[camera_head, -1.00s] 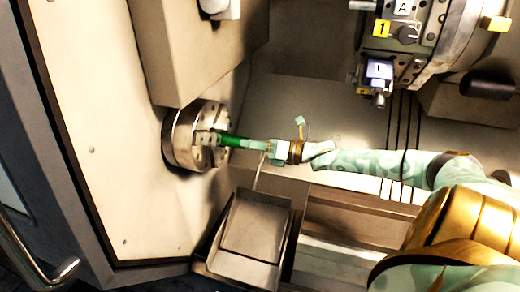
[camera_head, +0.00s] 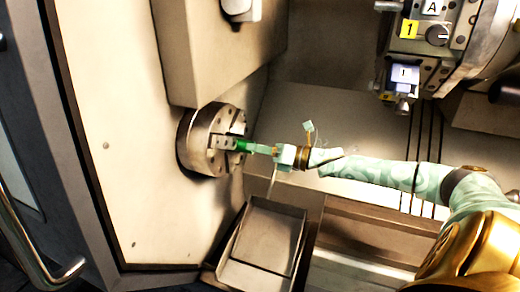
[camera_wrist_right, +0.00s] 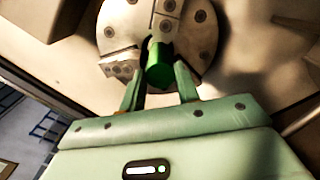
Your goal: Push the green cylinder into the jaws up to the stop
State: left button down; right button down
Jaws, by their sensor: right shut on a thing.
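The green cylinder (camera_head: 243,146) lies with its far end between the jaws (camera_head: 226,142) of the round metal chuck (camera_head: 193,148). Only a short stub shows outside the jaws in the head view. My right gripper (camera_head: 252,147) is shut on the outer part of the cylinder, in line with the chuck. In the right wrist view the cylinder (camera_wrist_right: 159,64) shows between my right fingertips (camera_wrist_right: 160,76), its near end facing me. The chuck (camera_wrist_right: 185,45) is just beyond it. The stop is hidden inside. My left gripper is not in view.
A beige housing (camera_head: 205,55) hangs above the chuck. The tool turret (camera_head: 440,45) with numbered holders is at upper right. A pale wall (camera_head: 120,150) stands left of the chuck.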

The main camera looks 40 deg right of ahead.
jog(key=shift+w+a, duration=0.1)
jog(key=shift+w, duration=0.05)
dwell(0.4)
jog(key=shift+f, duration=0.1)
jog(key=c, duration=0.9)
grip_release()
jog(key=shift+c, duration=0.2)
jog(key=shift+o, duration=0.5)
jog(key=shift+f, duration=0.1)
jog(key=p+v, duration=0.6)
jog(key=shift+s, duration=0.25)
